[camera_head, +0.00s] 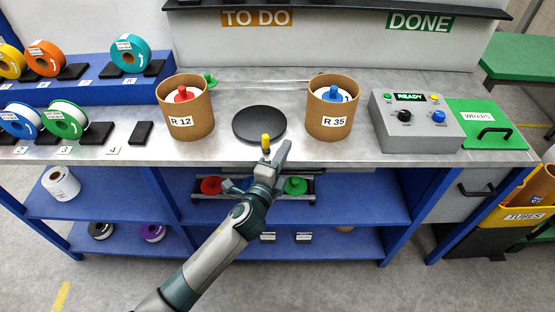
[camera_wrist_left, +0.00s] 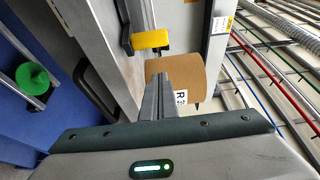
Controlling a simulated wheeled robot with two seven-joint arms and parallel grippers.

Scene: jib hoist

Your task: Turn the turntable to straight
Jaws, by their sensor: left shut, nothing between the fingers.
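The turntable (camera_head: 259,122) is a flat black disc on the steel bench top, between two brown cardboard tubs. A small yellow-topped knob (camera_head: 265,141) stands at its front, near the bench's front edge; a yellow piece also shows large in the left wrist view (camera_wrist_left: 150,40). How the knob joins the disc is not clear. My left gripper (camera_head: 284,149) is shut and empty at the bench's front edge, just right of the knob and apparently apart from it. Its closed fingers show in the left wrist view (camera_wrist_left: 168,92). My right gripper is not in view.
Tub R 12 (camera_head: 188,124) with a red knob stands left of the disc, and tub R 35 (camera_head: 328,126) with a blue knob stands right. A grey control box (camera_head: 418,133) reads READY. Tape spools (camera_head: 65,120) line the left. Blue shelves (camera_head: 350,203) lie below.

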